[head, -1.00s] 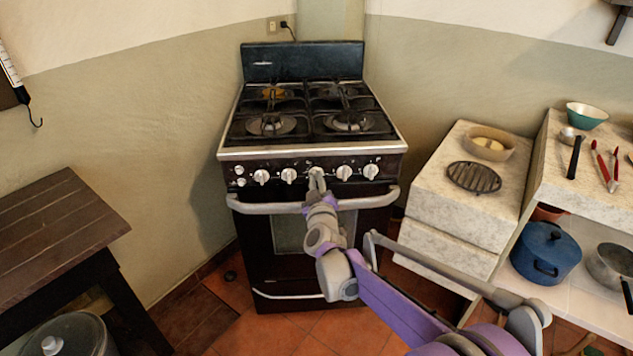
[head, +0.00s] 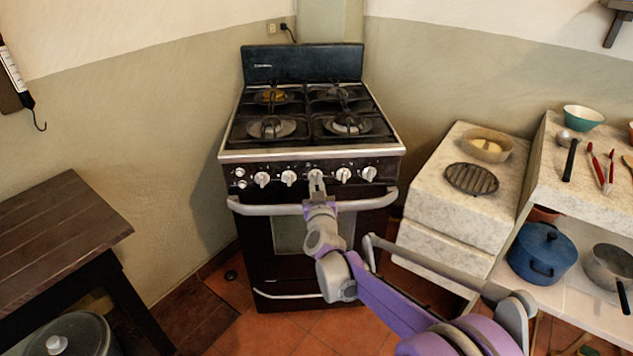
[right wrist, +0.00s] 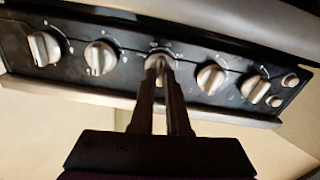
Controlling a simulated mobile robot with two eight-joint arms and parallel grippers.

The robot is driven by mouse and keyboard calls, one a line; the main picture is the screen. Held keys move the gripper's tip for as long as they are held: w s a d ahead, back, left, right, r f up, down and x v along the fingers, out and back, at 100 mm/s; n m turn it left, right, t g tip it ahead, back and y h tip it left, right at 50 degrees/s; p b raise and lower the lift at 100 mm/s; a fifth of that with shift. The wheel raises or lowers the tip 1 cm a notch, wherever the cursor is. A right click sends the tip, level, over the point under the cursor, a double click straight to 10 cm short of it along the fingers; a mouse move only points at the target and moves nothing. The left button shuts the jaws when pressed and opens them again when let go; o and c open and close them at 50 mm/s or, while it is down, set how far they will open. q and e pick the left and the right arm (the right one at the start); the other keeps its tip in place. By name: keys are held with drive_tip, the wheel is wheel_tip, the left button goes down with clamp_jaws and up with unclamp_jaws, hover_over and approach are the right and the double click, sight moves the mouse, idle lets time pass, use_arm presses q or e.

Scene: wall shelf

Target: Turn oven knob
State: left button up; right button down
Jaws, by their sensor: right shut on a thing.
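The stove has a dark front panel (head: 212,175) with a row of several white knobs. My right gripper (head: 316,176) is at the middle knob and is shut on it. In the right wrist view my gripper's two fingers (right wrist: 161,72) close around the middle oven knob (right wrist: 158,60), which they partly hide. Two knobs stand free on each side of it, such as the neighbouring knob (head: 343,174) to the right in the head view. My left gripper is not in view.
The oven door handle (head: 255,208) runs just below the knobs, under my right arm. A dark wooden table (head: 60,225) stands at left. Stone counters (head: 430,205) at right hold a bowl (head: 487,146) and a grill rack (head: 471,179); a blue pot (head: 542,252) sits on the lower shelf.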

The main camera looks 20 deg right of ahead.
drive_tip(key=m+p, duration=0.1)
drive_tip(key=m, duration=0.3)
drive_tip(key=shift+d+r+m, duration=0.1)
drive_tip(key=shift+m, duration=0.2)
drive_tip(key=m+p, duration=0.2)
drive_tip(key=m, duration=0.5)
drive_tip(key=m+p, duration=0.2)
drive_tip(key=m, duration=0.5)
drive_tip(key=shift+s+d+f+m, duration=0.1)
drive_tip(key=shift+f+m, duration=0.1)
drive_tip(key=shift+m, duration=0.1)
drive_tip(key=m+p, duration=0.2)
drive_tip(key=m, duration=0.2)
drive_tip(key=m+p, duration=0.1)
drive_tip(key=m, duration=0.4)
drive_tip(key=shift+f, duration=0.1)
drive_tip(key=m+p, duration=0.2)
drive_tip(key=m, duration=0.2)
drive_tip(key=shift+m, duration=0.3)
drive_tip(key=shift+a+f+m+p, duration=0.1)
drive_tip(key=shift+m+p, duration=0.25)
drive_tip(key=shift+m, duration=0.75)
drive_tip(key=shift+a+f+m+p, duration=0.1)
drive_tip(key=shift+m+p, duration=0.25)
drive_tip(key=shift+m, duration=0.75)
